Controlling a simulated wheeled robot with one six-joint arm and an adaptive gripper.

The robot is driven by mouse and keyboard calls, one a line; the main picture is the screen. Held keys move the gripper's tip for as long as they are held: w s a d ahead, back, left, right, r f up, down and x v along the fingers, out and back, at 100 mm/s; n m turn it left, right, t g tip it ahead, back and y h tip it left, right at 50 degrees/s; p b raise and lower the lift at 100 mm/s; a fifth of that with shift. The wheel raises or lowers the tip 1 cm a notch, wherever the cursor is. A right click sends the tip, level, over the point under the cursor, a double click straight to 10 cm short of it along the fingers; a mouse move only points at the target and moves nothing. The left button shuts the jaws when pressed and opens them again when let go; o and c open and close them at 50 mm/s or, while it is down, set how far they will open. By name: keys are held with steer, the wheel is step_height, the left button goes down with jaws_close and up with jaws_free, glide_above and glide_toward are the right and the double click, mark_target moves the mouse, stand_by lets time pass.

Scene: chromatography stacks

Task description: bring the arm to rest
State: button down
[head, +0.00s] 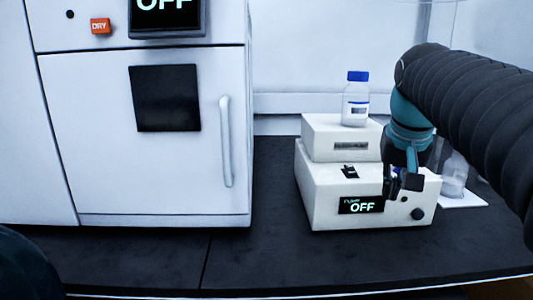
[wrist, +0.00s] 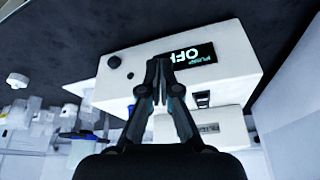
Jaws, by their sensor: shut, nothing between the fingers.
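My gripper (head: 402,186) hangs in front of the right part of a white stacked instrument (head: 318,204) in the head view. Its fingers are shut and hold nothing. In the wrist view the closed fingers (wrist: 159,66) point at the instrument's front (wrist: 228,62), beside its display. I cannot tell whether the fingertips touch the front. The display (head: 361,205) reads OFF. My dark, ribbed arm comes in from the right side of the head view and covers part of the instrument and what lies behind it.
A blue-capped bottle (head: 356,104) stands on the upper unit (head: 318,146). Another clear bottle (head: 455,172) stands on a white mat (head: 466,200) at right, partly hidden by my arm. A large white oven-like cabinet (head: 85,150) with a handle stands at left. The dark bench front (head: 260,255) is clear.

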steer(key=s+a+f+n+t, duration=0.1)
steer(key=s+a+f, duration=0.2)
steer(key=s+f, duration=0.4)
steer(key=s+a+f+n+y, duration=0.1)
steer(key=s+a+f, duration=0.3)
steer(key=s+f, duration=0.4)
step_height(320, 180, down, 4)
steer(key=shift+s+a+f+n+t, duration=0.2)
steer(key=shift+s+n+t, duration=0.15)
steer(key=shift+n, duration=0.25)
